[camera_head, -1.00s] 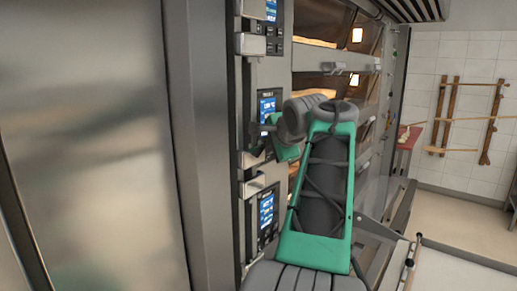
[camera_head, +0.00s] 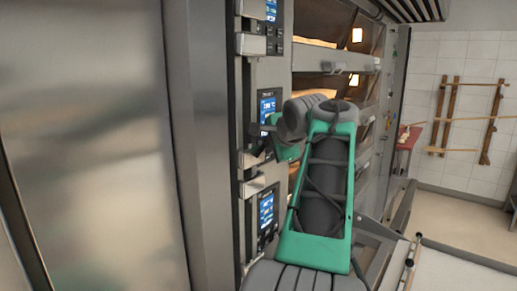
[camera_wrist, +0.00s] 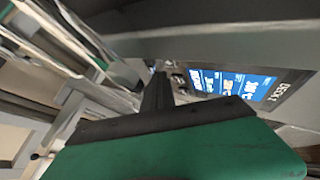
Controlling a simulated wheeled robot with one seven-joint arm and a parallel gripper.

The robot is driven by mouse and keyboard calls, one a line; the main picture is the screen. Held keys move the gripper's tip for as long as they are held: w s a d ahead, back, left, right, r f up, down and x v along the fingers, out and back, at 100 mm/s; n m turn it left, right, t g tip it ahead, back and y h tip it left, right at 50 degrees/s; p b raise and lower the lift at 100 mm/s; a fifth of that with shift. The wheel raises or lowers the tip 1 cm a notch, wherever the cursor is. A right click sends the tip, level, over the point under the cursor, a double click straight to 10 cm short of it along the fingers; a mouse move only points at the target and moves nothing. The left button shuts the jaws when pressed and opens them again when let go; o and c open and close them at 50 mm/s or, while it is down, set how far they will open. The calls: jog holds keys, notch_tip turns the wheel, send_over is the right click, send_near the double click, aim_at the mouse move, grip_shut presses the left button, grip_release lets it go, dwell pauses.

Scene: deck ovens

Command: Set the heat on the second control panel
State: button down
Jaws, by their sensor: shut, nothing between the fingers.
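The second control panel is the middle one in a column on the oven front, and its lit blue screen (camera_head: 266,106) shows a temperature line too small to read surely. The same kind of screen (camera_wrist: 232,83) appears tilted in the wrist view, with a DECK label at its right end. My gripper (camera_head: 263,131) is just below the middle screen, close to the panel face. In the wrist view its dark fingers (camera_wrist: 157,92) are together and empty, beside small controls at the screen's left end. I cannot tell whether the fingertips touch the panel. My forearm hides part of the oven front.
Another panel screen (camera_head: 271,10) is above and a third (camera_head: 266,210) below. Steel handles and brackets (camera_head: 252,44) stick out left of the panels. A large steel door (camera_head: 90,150) fills the left. Lit oven decks (camera_head: 318,85) lie behind my arm.

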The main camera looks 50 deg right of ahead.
jog(key=shift+w+a, duration=0.1)
jog(key=shift+w, duration=0.3)
jog(key=shift+w+p, duration=0.4)
dwell(0.5)
dwell(0.4)
jog(key=shift+s, duration=0.75)
jog(key=shift+p, duration=0.6)
jog(key=shift+w, duration=0.1)
